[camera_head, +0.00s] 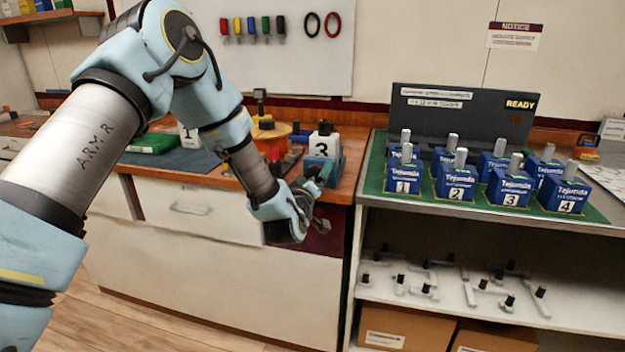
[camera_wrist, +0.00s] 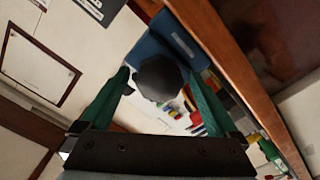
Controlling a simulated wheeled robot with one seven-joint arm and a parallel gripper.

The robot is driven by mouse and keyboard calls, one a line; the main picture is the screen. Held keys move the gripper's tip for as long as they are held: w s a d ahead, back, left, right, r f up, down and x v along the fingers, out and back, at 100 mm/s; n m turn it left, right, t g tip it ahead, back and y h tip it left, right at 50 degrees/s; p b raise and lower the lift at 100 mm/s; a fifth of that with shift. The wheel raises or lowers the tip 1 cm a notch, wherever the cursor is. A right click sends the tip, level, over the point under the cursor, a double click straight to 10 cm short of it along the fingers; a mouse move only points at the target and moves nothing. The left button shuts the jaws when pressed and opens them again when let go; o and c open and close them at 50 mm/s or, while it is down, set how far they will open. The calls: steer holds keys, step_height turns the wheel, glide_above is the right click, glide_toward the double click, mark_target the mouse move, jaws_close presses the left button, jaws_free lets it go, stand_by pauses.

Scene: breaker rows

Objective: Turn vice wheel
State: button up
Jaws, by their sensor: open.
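A blue vice (camera_head: 318,164) stands at the right end of the wooden bench, near its front edge. In the wrist view a dark, roughly round faceted wheel or knob (camera_wrist: 158,79) stands in front of the blue vice body (camera_wrist: 168,38). My gripper (camera_head: 312,186) is at the bench's front edge, just below and in front of the vice. Its two green fingers (camera_wrist: 158,88) are open, one on each side of the dark wheel. I cannot tell whether either finger touches it.
The wooden bench edge (camera_wrist: 235,60) runs close beside the gripper. A shelf unit (camera_head: 480,212) stands to the right, with numbered blue blocks on a green mat (camera_head: 400,196). The floor before the cabinets is clear.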

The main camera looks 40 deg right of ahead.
steer(key=b+v, duration=0.3)
steer(key=v, duration=0.7)
steer(key=shift+a, duration=0.35)
steer(key=w+a+f+g+y, duration=0.1)
steer(key=w+a+y, duration=0.5)
steer(key=a, duration=0.6)
steer(key=w+a+f+g+y, duration=0.1)
steer(key=w+a+y, duration=0.2)
steer(key=w+a, duration=0.7)
steer(key=s+a+r+n+g+y, duration=0.1)
steer(key=s+a+g+y, duration=0.2)
steer(key=a, duration=1)
steer(key=s+a+n+g+y+p, duration=0.1)
steer(key=s+a+g+y, duration=0.1)
steer(key=s+a, duration=0.7)
steer(key=a+g, duration=0.1)
steer(key=a, duration=0.4)
steer(key=shift+s+a+r+y, duration=0.15)
steer(key=shift+a+r+y, duration=0.1)
steer(key=shift+r+y, duration=0.15)
